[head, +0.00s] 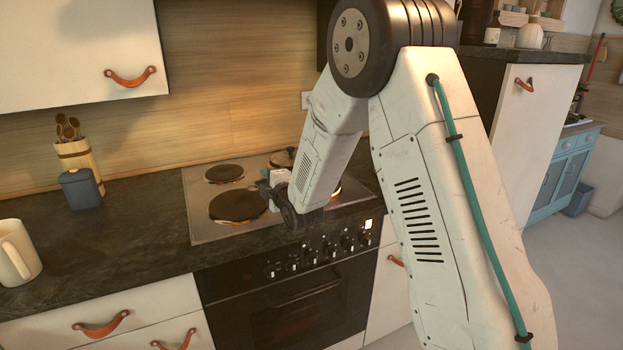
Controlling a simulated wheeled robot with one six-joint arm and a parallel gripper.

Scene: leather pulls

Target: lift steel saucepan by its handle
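My gripper (268,190) is over the cooktop (205,190), low above or near the front left burner (238,206). It is small and partly covered by my own wrist, so I cannot tell whether its fingers are open or shut. I cannot make out a steel saucepan or its handle for sure. My arm covers the right part of the cooktop. A dark round shape (281,159) shows at the back right of the cooktop, partly hidden by my arm; I cannot tell whether it is a burner or part of a pan.
The back left burner (224,173) is bare. On the dark counter (120,230) stand a cream mug (16,258), a blue-grey canister (81,189) and a wooden utensil holder (78,160). The oven (290,300) with knobs is below. A wall cabinet (60,50) hangs upper left.

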